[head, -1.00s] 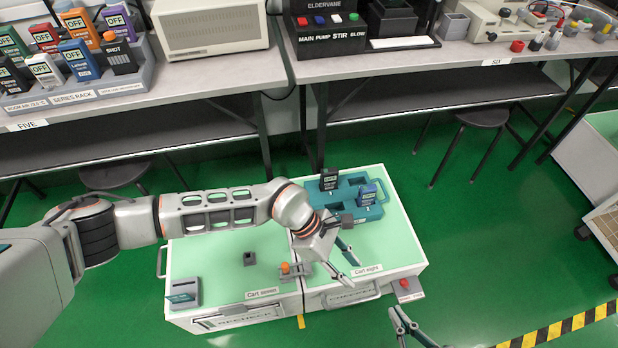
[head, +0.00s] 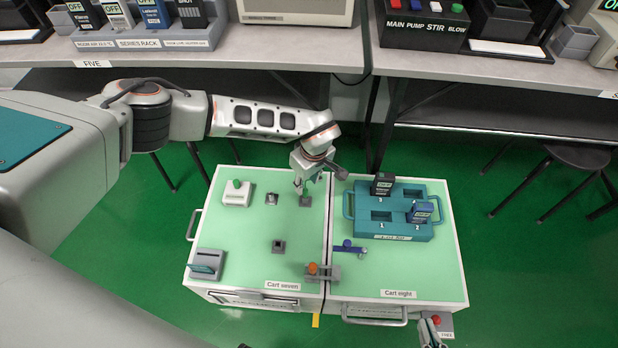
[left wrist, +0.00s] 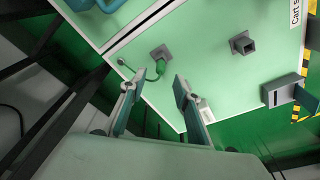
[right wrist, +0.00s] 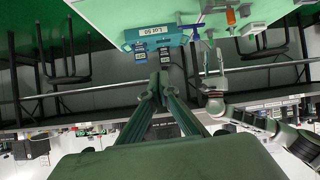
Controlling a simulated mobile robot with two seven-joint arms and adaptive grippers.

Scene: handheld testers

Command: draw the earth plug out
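The green earth plug (left wrist: 160,67) shows in the left wrist view at a grey square socket block (left wrist: 160,52), with a thin dark cable beside it. In the head view that block (head: 305,202) sits near the back right of Cart seven, and my gripper mostly hides the plug. My left gripper (left wrist: 155,84) is open. Its two fingertips are apart, on the near side of the plug, with nothing between them. In the head view my left gripper (head: 303,187) hangs right by the block. My right gripper (right wrist: 158,80) looks shut and empty, off the front right of Cart eight.
Cart seven (head: 235,255) also carries an empty-looking grey block (head: 279,246), a green-knobbed white box (head: 237,193) and an orange-knobbed fixture (head: 322,273). Cart eight (head: 400,270) holds a teal tray (head: 392,190) with two testers. The bench (head: 190,60) stands behind.

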